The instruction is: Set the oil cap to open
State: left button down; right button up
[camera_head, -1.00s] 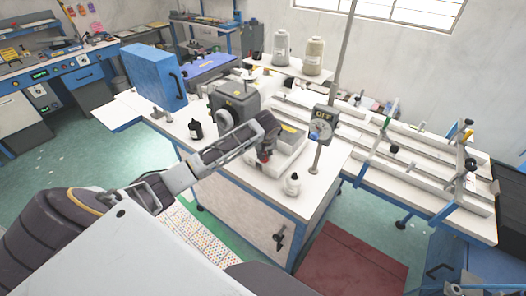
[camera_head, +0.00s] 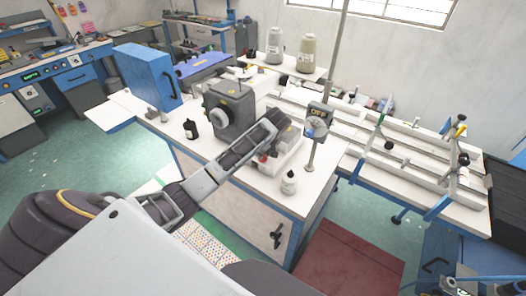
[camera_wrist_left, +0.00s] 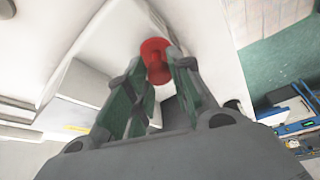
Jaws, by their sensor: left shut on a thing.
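The red oil cap (camera_wrist_left: 155,58) shows between the fingertips of my left gripper (camera_wrist_left: 160,68) in the left wrist view. The fingers close on it from both sides. It sits against the pale sewing machine body (camera_wrist_left: 105,35). In the head view the red cap (camera_head: 262,158) is a small spot just below my left forearm, near the front of the machine (camera_head: 232,108). My left gripper is mostly hidden by my own arm there. Whether the cap is turned or lifted cannot be told. My right gripper is in neither view.
A thin pole with a control box (camera_head: 318,120) stands to the right. A blue box (camera_head: 146,73) is at the left.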

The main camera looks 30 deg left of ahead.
pick_arm(q)
jog(key=c, duration=1.3)
grip_release()
jog(key=shift+r, duration=0.15)
jog(key=v, duration=1.1)
jog(key=shift+w+d+r, duration=0.15)
jog(key=shift+w+d, duration=0.15)
jog(key=shift+w, duration=0.05)
jog(key=shift+r, duration=0.1)
jog(key=shift+s+a+r, duration=0.1)
jog(key=shift+s, duration=0.25)
